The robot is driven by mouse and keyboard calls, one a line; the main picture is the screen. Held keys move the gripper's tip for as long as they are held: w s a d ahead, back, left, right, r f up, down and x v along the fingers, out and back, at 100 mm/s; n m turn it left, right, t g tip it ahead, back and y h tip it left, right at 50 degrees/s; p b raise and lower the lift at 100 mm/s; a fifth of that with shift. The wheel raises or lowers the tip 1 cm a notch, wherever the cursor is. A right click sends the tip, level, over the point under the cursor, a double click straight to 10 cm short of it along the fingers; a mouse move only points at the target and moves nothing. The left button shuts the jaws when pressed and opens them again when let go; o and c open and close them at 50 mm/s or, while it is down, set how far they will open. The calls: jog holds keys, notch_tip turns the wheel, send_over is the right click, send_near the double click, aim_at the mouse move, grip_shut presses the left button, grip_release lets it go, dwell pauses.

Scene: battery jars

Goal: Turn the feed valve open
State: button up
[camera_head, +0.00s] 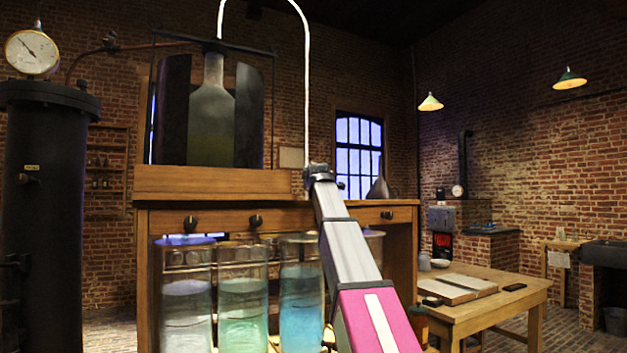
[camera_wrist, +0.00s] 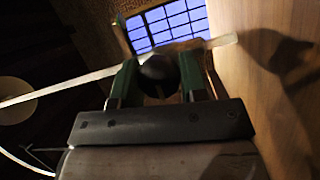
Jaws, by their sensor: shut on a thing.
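My gripper (camera_head: 314,172) is at the right end of the wooden cabinet's top, where a white tube (camera_head: 307,90) comes down to it. In the wrist view its two green-sided fingers (camera_wrist: 157,80) close around a dark rounded part (camera_wrist: 160,70), which appears to be the feed valve's handle. A pale strip runs behind the fingers there. In the head view my arm and gripper hide the valve, so its angle cannot be told.
A large bottle (camera_head: 212,115) stands on top. A dark cylinder with a gauge (camera_head: 32,52) is at left, a wooden table (camera_head: 480,305) at right.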

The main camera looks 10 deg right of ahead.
dwell(0.3)
jog(key=o, duration=0.9)
jog(key=shift+s, duration=0.15)
jog(key=s, duration=1)
jog(key=shift+s+a+f, duration=0.1)
jog(key=shift+s+a, duration=0.2)
jog(key=shift+a, duration=0.1)
